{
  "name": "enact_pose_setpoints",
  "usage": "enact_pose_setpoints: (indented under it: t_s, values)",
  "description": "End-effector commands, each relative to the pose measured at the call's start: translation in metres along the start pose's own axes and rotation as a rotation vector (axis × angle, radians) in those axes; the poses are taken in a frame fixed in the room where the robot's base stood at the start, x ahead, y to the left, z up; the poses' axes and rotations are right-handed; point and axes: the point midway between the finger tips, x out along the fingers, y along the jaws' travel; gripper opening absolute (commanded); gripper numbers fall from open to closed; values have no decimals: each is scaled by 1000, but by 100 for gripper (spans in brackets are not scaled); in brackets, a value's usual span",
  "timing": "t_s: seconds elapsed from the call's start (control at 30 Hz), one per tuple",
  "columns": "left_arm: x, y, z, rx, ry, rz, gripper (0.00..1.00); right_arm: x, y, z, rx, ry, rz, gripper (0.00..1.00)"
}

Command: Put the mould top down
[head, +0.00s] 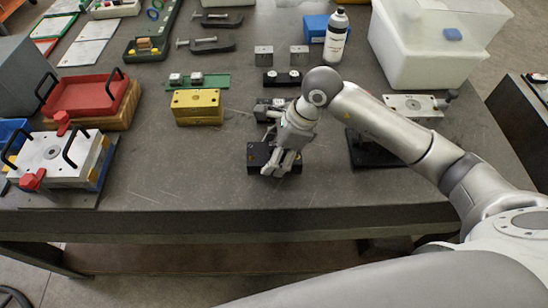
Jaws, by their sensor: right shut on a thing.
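My right gripper (280,166) reaches in from the right and points down at a dark block (256,155) near the table's front edge. Its fingers are shut at the block, which looks like the mould top. The fingers and wrist hide the block's middle, and I cannot tell whether a base lies under it or whether it touches the table. A black base (377,155) stands to the right, partly hidden behind my right arm. My left gripper is not in view.
Just behind the wrist is a small dark metal piece (268,108). A yellow block (198,107), a green strip (203,83) and a black block (283,78) stand farther back. A clamped mould (55,160) is at left, a white bin (425,50) at back right.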

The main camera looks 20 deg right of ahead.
Motion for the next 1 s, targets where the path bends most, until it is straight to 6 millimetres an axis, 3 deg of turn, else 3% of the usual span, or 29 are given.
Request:
enact_pose_setpoints:
  t_s: [0.2,0.67,0.7,0.83,1.0]
  values:
    - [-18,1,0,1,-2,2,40,19,1,-6,0,-4,2,9]
    - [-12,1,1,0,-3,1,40,28,1,-10,-2,-4,-1,9]
    - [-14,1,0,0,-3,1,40,28,2,-11,0,-1,2,66]
    - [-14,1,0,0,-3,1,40,28,2,-10,0,0,2,83]
    - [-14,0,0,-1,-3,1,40,28,2,-10,0,-1,2,84]
